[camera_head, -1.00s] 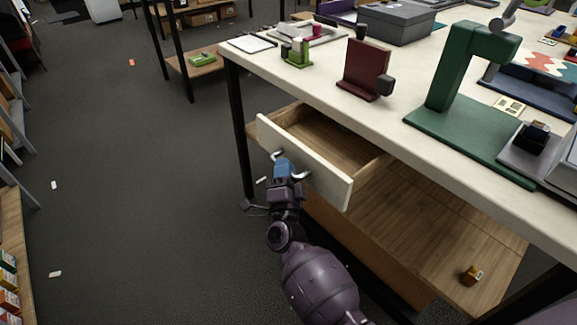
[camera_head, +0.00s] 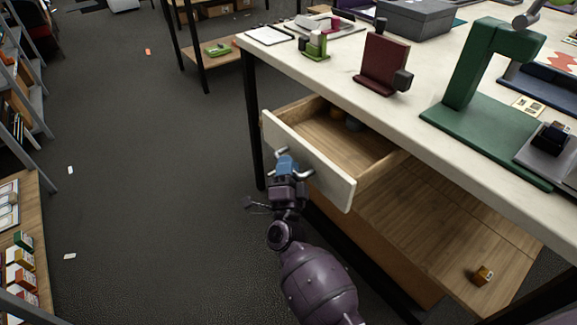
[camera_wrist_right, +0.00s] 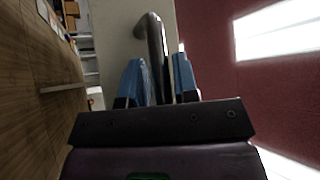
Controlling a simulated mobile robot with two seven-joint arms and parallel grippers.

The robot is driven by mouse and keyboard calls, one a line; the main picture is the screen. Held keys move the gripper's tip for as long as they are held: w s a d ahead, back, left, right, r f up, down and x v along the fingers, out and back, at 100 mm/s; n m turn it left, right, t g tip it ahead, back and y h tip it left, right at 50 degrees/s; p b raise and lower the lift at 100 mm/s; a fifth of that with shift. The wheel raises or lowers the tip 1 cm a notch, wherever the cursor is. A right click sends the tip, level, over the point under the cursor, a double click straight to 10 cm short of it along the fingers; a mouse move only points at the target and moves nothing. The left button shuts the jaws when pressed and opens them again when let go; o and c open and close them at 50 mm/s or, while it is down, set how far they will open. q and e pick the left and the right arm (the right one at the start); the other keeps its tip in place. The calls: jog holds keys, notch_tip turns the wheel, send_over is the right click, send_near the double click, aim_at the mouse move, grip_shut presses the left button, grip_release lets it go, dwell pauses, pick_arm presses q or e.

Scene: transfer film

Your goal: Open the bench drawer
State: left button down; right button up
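The bench drawer (camera_head: 330,178) has a pale front and a wooden inside, and it stands well out from under the bench top. My right gripper (camera_head: 286,164) is at the drawer's metal handle (camera_head: 306,174), in front of the drawer face. In the right wrist view the handle (camera_wrist_right: 153,35) runs between the two blue fingers of the gripper (camera_wrist_right: 160,85), which are closed about it. Dark round things (camera_head: 353,124) lie at the back inside the drawer, partly hidden. My left gripper is not in view.
The bench top (camera_head: 400,115) carries a dark red stand (camera_head: 383,65), a green stand (camera_head: 480,65) and a grey box (camera_head: 415,17). A lower wooden shelf (camera_head: 440,225) holds a small orange-brown box (camera_head: 483,274). The grey floor (camera_head: 150,170) to the left is mostly clear.

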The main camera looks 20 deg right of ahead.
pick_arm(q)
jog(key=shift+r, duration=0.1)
pick_arm(e)
jog(key=v, duration=0.7)
jog(key=shift+s, duration=0.25)
jog(key=shift+a, duration=0.1)
dwell(0.4)
